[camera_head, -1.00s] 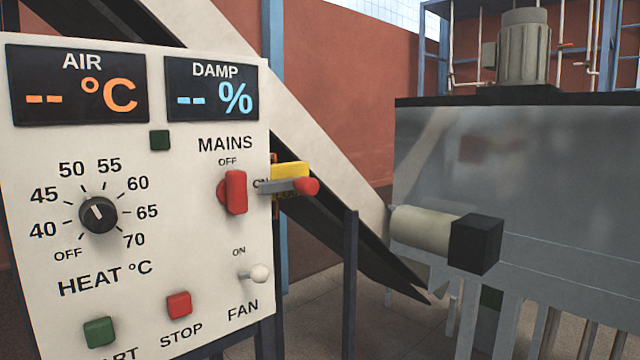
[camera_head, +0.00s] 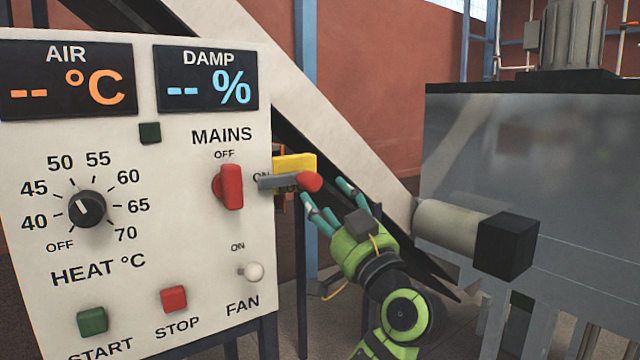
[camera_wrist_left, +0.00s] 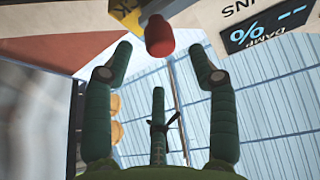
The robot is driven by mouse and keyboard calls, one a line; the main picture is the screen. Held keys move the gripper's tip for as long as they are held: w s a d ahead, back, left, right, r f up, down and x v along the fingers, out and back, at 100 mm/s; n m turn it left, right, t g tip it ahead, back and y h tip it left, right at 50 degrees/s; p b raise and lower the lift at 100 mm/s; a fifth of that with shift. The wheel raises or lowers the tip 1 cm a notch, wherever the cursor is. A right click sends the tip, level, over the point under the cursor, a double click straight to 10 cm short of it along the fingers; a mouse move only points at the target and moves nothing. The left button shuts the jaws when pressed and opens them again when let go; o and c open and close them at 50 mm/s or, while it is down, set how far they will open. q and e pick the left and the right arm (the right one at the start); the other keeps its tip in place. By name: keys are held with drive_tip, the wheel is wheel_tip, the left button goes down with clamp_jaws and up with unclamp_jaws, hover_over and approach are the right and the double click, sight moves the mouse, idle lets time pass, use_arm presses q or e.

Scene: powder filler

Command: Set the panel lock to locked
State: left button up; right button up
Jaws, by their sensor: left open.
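The panel lock is a grey lever (camera_head: 283,182) with a red knob (camera_head: 310,182), at the right edge of the white control panel. The lever lies about level and points right, in front of a yellow plate (camera_head: 297,162) whose lettering it partly covers. My left gripper (camera_head: 327,193), green with dark teal fingers, is open just below and right of the red knob, apart from it. In the left wrist view the red knob (camera_wrist_left: 159,38) is beyond the spread fingertips (camera_wrist_left: 160,60), with nothing between the fingers. The yellow plate (camera_wrist_left: 128,14) shows behind it. My right gripper is out of view.
The white panel (camera_head: 150,235) also bears a red MAINS switch (camera_head: 231,187) close left of the lever, a black heat dial (camera_head: 87,208) and a white FAN toggle (camera_head: 253,271). A grey tank (camera_head: 520,140) with a jutting cylinder (camera_head: 450,225) stands right of my arm.

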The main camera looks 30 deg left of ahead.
sight(314, 185)
use_arm(q)
drive_tip(key=p+x, duration=0.3)
drive_tip(key=x, duration=0.3)
drive_tip(key=shift+s+a+r, duration=0.15)
drive_tip(key=shift+w+a, duration=0.25)
drive_tip(key=shift+a, duration=0.05)
